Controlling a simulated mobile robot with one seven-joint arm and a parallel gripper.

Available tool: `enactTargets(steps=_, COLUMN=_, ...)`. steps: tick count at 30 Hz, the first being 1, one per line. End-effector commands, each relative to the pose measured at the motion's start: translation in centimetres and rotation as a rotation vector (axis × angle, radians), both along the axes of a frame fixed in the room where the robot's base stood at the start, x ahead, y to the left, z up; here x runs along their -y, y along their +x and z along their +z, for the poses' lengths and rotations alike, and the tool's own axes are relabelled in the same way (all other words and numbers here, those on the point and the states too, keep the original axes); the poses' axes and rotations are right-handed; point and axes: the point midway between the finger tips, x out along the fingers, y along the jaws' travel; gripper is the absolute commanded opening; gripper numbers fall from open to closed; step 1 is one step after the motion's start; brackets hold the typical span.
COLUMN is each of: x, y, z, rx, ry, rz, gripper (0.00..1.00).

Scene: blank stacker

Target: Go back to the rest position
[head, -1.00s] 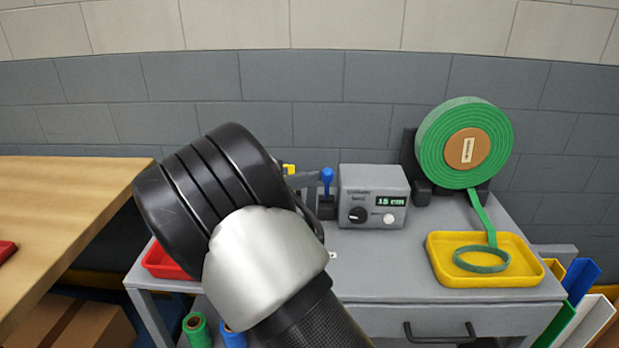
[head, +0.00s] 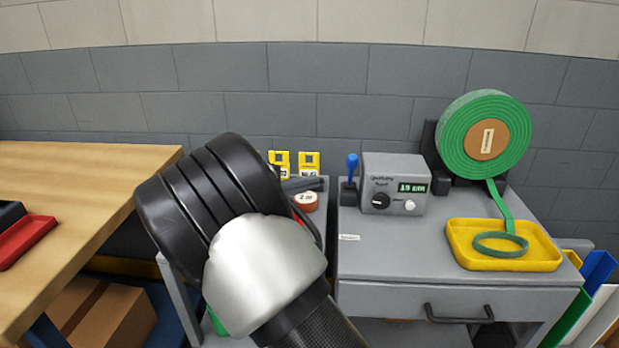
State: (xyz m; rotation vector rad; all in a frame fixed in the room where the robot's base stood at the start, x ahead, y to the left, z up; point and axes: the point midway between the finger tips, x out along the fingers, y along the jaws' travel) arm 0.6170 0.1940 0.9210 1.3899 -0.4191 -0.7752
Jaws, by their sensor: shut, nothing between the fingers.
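My arm's large black link and silver joint (head: 265,275) fill the lower middle of the head view. Beyond them, the narrow grey end of my gripper (head: 316,184) shows in part, small and pointing right. Its fingers look close together with nothing between them. The rest of the gripper is hidden behind my arm. It appears in front of the small yellow-labelled items and left of the blue-knobbed lever, apart from the lever in the picture.
The grey bench (head: 390,262) holds a control box (head: 394,184), a blue-knobbed lever (head: 352,165), a green tape reel (head: 455,135) and a yellow tray (head: 515,263) with a green loop (head: 500,244). A wooden table (head: 110,190) with a red tray (head: 25,240) stands left.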

Motion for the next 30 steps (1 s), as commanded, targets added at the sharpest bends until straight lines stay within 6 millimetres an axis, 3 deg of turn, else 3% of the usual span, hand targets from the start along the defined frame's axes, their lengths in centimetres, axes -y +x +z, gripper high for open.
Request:
enactTargets(steps=4, x=4.0, y=-0.9, z=0.9, rx=-0.044, ry=0.088, rz=-0.081, gripper=0.0)
enactTargets(steps=7, x=9.2, y=-3.1, z=1.7, rx=-0.11, ry=0.229, rz=-0.189, gripper=0.0)
enactTargets(steps=9, x=12.8, y=-5.7, z=2.2, rx=-0.161, ry=0.356, rz=-0.269, gripper=0.0)
enactTargets(steps=12, x=16.8, y=-9.9, z=2.9, rx=-0.22, ry=0.542, rz=-0.358, gripper=0.0)
enactTargets(steps=15, x=19.4, y=-14.3, z=3.6, rx=-0.253, ry=0.726, rz=-0.421, gripper=0.0)
enactTargets(steps=19, x=21.1, y=-20.1, z=4.8, rx=-0.261, ry=0.955, rz=-0.465, gripper=0.0)
enactTargets(steps=24, x=21.4, y=-26.7, z=5.9, rx=-0.219, ry=1.202, rz=-0.475, gripper=0.0)
enactTargets(steps=30, x=20.6, y=-31.1, z=6.5, rx=-0.146, ry=1.371, rz=-0.454, gripper=0.0)
